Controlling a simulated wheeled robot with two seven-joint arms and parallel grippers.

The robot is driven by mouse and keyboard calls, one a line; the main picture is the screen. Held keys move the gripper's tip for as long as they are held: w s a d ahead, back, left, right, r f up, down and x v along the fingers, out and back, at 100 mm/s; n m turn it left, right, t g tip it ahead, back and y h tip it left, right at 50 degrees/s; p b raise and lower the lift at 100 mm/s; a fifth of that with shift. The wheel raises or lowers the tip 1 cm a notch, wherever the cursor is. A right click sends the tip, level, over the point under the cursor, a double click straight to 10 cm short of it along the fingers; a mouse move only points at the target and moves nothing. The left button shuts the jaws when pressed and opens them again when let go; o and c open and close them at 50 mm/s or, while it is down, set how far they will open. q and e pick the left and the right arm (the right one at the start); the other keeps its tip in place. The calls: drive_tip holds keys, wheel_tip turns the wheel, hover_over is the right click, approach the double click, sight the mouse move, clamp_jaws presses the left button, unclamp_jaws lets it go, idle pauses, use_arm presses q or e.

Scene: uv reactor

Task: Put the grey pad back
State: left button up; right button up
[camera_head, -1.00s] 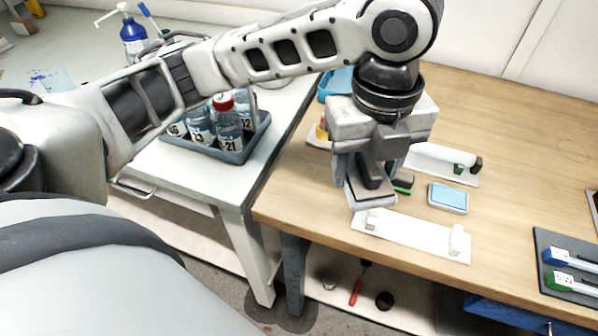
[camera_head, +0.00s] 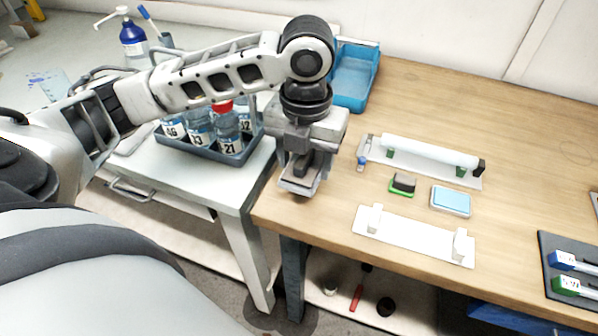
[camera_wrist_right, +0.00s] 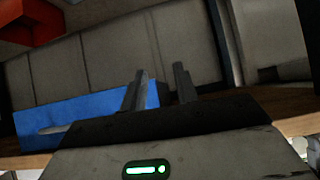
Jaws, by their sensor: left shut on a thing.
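My left gripper (camera_head: 300,178) is over the left edge of the wooden table in the head view, fingers pointing down. It is shut on the grey pad (camera_head: 297,189), a flat grey piece that shows at its fingertips and is partly hidden by the jaws. I cannot tell whether the pad touches the table. A light blue pad (camera_head: 451,200) lies on the table to the right. A dark block on a green base (camera_head: 403,184) lies beside it. My right gripper (camera_wrist_right: 161,70) shows in the right wrist view, its two fingers apart with nothing between them.
A white holder with two posts (camera_head: 415,237) lies bare near the front edge. Behind it is a rack with a white roller (camera_head: 428,153). A blue bin (camera_head: 357,77) stands at the back. Bottles stand in a tray (camera_head: 243,152) on the left table. Markers lie on a dark mat (camera_head: 556,246).

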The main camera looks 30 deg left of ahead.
sight(299, 174)
use_arm(q)
drive_tip(key=shift+w+a+f, duration=0.1)
drive_tip(key=shift+a+f, duration=0.3)
drive_tip(key=shift+f, duration=0.2)
drive_tip(key=shift+w+a+f, duration=0.1)
drive_tip(key=shift+a+f, duration=0.05)
drive_tip(key=shift+f, duration=0.75)
drive_tip(key=shift+a+f, duration=0.1)
drive_tip(key=shift+f, duration=0.8)
drive_tip(key=shift+f, duration=0.15)
drive_tip(key=o, duration=0.9)
wheel_tip(299, 174, up, 12)
drive_tip(key=shift+r+p, duration=0.2)
drive_tip(key=shift+p, duration=0.1)
